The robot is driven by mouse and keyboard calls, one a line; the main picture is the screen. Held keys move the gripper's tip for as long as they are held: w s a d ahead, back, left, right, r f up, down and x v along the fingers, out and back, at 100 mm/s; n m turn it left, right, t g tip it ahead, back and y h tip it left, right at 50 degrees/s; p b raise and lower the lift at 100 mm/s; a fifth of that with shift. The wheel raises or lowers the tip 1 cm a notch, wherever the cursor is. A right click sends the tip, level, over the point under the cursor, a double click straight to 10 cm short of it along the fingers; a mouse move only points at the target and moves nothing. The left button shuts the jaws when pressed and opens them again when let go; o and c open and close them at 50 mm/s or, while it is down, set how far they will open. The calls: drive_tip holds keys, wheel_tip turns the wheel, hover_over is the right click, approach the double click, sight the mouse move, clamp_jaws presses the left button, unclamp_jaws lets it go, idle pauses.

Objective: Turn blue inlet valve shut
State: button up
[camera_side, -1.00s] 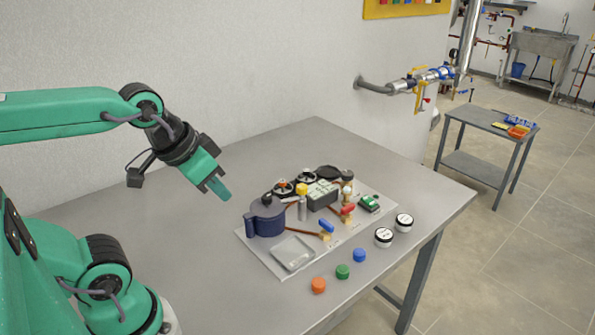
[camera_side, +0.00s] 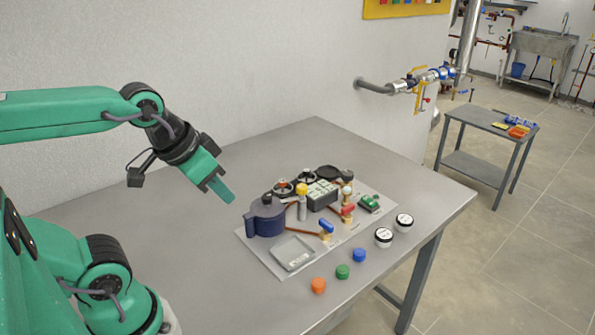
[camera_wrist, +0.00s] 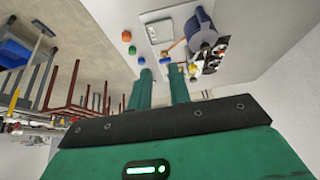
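The blue inlet valve has a blue lever handle (camera_side: 326,226) on a brass-coloured body, at the front of the board between the dark blue tank and the blue cap. A small blue shape that looks like this handle shows just beyond my fingertips in the wrist view (camera_wrist: 164,60). My gripper (camera_side: 222,191) hangs in the air to the left of the board and above the table, well apart from the valve. In the wrist view its two green fingers (camera_wrist: 160,75) are spread with an empty gap between them.
The board (camera_side: 268,258) also carries a dark blue tank (camera_side: 266,217), a grey tray (camera_side: 293,253) and a red-handled valve (camera_side: 348,211). Orange (camera_side: 318,285), green (camera_side: 343,271) and blue (camera_side: 359,255) caps and two gauges (camera_side: 384,237) lie in front. The table's left part is clear.

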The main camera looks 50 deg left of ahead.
drive_tip(key=shift+o, duration=1.4)
drive_tip(key=shift+w, duration=0.15)
drive_tip(key=n+g, duration=0.5)
drive_tip(key=n, duration=1.3)
hover_over(326, 222)
drive_tip(key=f, duration=1.2)
drive_tip(key=shift+s+f, duration=0.1)
drive_tip(key=shift+s, duration=0.1)
drive_tip(key=shift+w+f+g, duration=0.25)
drive_tip(key=shift+f+g, duration=0.05)
drive_tip(key=shift+f, duration=0.1)
drive_tip(key=shift+f, duration=0.1)
drive_tip(key=shift+f, duration=3.8)
